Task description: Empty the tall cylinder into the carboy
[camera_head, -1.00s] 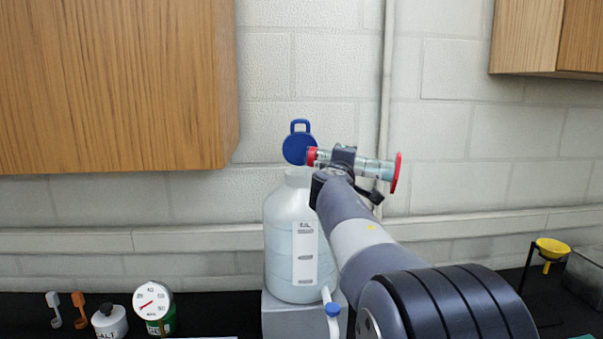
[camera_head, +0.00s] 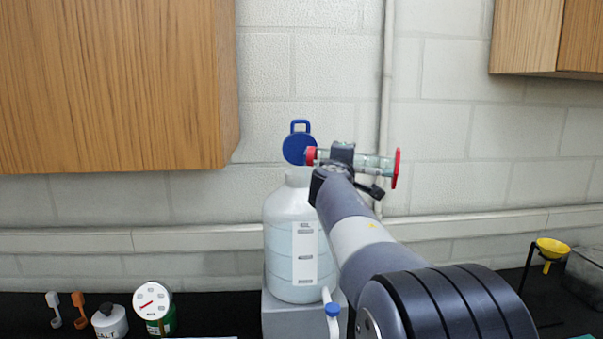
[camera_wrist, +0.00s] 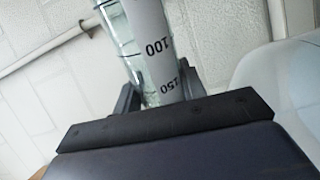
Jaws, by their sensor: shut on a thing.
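The tall cylinder (camera_head: 371,163) is clear with red ends and lies nearly level in the head view. Its red-collared mouth points left, above the carboy's neck; its red foot is at the right. My gripper (camera_head: 342,155) is shut on its middle. In the wrist view the cylinder (camera_wrist: 142,45) shows printed marks 100 and 150 between the jaws (camera_wrist: 157,92). The white translucent carboy (camera_head: 283,240) stands upright with its blue cap (camera_head: 299,146) swung open above the neck. Whether liquid is flowing cannot be told.
The carboy stands on a grey block (camera_head: 288,317) and has a spigot (camera_head: 332,310) in front. A salt bottle (camera_head: 110,322) and a dial gauge (camera_head: 152,302) stand at left. A yellow funnel (camera_head: 551,248) is at right. A wooden cabinet (camera_head: 115,85) hangs upper left.

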